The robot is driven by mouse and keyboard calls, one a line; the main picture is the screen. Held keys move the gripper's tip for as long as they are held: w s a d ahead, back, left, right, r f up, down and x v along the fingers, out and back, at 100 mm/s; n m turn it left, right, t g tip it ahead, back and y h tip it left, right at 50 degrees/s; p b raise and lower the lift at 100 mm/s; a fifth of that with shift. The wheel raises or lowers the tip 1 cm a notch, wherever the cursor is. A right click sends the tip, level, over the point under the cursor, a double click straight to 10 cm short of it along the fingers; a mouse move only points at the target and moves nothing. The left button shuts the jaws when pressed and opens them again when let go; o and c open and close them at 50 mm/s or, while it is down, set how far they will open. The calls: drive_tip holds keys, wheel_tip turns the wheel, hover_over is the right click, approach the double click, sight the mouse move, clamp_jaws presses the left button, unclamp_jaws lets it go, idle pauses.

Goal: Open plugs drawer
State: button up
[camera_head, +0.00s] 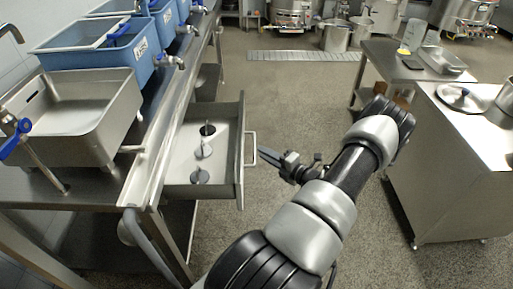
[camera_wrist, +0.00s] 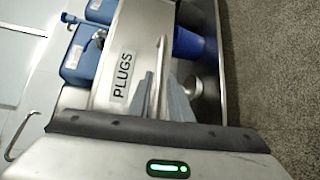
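The drawer's bar handle (camera_head: 252,149) faces my gripper (camera_head: 262,153). My gripper's tips are close beside the handle in the head view. In the wrist view my gripper (camera_wrist: 160,90) has its two fingers apart, with the thin handle bar (camera_wrist: 161,55) showing between or just beyond them. I cannot tell whether either finger touches the handle.
Blue basins (camera_head: 105,50) and a steel sink (camera_head: 80,112) with taps stand on the counter at left. A steel cabinet (camera_head: 445,165) and a side table (camera_head: 385,55) stand at right. Bare floor (camera_head: 290,100) lies between. Steel vessels (camera_head: 335,35) stand at the back.

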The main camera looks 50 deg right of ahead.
drive_tip(key=s+r+p, duration=0.1)
drive_tip(key=s, duration=1)
drive_tip(key=shift+a+r, duration=0.25)
drive_tip(key=shift+a, duration=0.15)
